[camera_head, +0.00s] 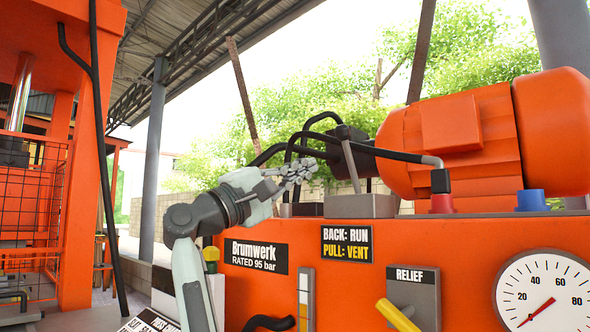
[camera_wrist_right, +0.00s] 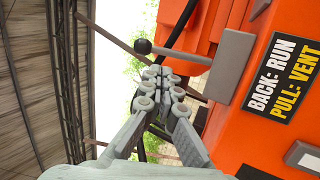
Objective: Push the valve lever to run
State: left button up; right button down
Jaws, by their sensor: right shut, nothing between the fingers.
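The valve lever (camera_head: 350,160) is a thin grey rod with a dark round knob, rising from a grey block (camera_head: 360,206) on top of the orange power unit. Its top leans slightly left in the head view. A sign (camera_head: 347,244) below reads "BACK: RUN, PULL: VENT". My right gripper (camera_head: 303,168) is shut and empty, left of the lever with a gap in the picture. In the right wrist view, the fingertips (camera_wrist_right: 164,76) are below the knob (camera_wrist_right: 143,46) and rod (camera_wrist_right: 185,54); contact is not evident. My left gripper is not in view.
Black hoses (camera_head: 290,150) run behind the gripper and lever. An orange motor (camera_head: 470,140) stands to the right. A yellow relief handle (camera_head: 397,315) and a pressure gauge (camera_head: 545,295) are on the front panel. An orange press frame (camera_head: 80,180) is at the left.

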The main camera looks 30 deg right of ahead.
aim_at(344, 148)
jog(key=p+x, duration=0.1)
jog(key=x, duration=0.7)
jog(key=shift+r, duration=0.1)
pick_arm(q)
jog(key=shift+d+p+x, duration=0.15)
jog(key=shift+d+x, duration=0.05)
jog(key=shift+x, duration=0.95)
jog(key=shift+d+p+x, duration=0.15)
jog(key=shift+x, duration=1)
pick_arm(e)
jog(key=shift+w+d+r, duration=0.15)
jog(key=shift+d, duration=0.35)
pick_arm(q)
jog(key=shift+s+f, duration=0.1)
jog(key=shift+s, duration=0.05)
